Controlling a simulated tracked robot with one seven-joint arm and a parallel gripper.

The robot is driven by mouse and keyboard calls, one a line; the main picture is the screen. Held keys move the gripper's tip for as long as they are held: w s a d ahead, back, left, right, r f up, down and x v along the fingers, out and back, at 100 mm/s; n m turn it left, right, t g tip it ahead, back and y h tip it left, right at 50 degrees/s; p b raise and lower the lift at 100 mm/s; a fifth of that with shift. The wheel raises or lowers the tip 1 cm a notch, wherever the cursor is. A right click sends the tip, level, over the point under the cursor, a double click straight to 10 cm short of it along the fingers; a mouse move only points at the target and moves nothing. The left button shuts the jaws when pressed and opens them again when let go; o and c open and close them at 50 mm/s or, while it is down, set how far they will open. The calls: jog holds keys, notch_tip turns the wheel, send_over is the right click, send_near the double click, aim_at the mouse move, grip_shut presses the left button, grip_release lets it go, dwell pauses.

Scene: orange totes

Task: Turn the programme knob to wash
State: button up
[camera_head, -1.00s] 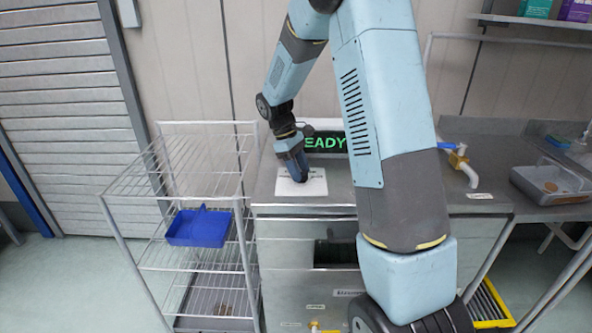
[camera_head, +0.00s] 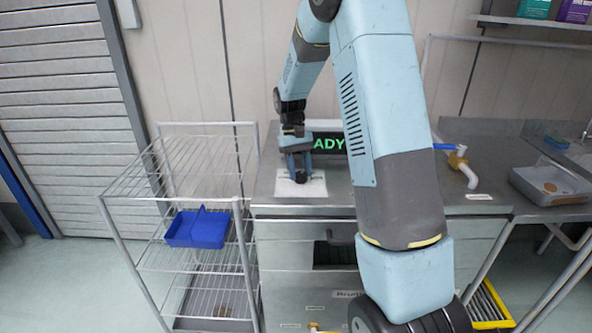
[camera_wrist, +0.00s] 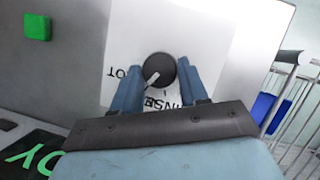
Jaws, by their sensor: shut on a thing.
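The programme knob is a round dark knob, seen in the wrist view (camera_wrist: 161,66) and in the head view (camera_head: 300,177). It stands on a white label plate (camera_head: 318,190) on the metal machine top. Its pale pointer is toward the lower left in the wrist view, near printed letters that appear upside down. Part of the lettering is hidden by the fingers, and I cannot read a whole word for wash. My gripper (camera_wrist: 164,80), pointing down in the head view (camera_head: 297,168), is shut on the knob, with one blue finger on each side.
A dark display (camera_head: 328,144) behind the knob shows green letters, partly hidden by my arm. A green button (camera_wrist: 37,27) is on the panel. A wire rack (camera_head: 185,190) with a blue tray (camera_head: 198,229) stands left. A pipe fitting (camera_head: 458,162) is at right.

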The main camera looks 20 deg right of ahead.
jog(key=shift+d, duration=0.1)
dwell(0.4)
jog(key=o, duration=1)
jog(key=shift+v, duration=6.8)
jog(key=shift+w, duration=0.15)
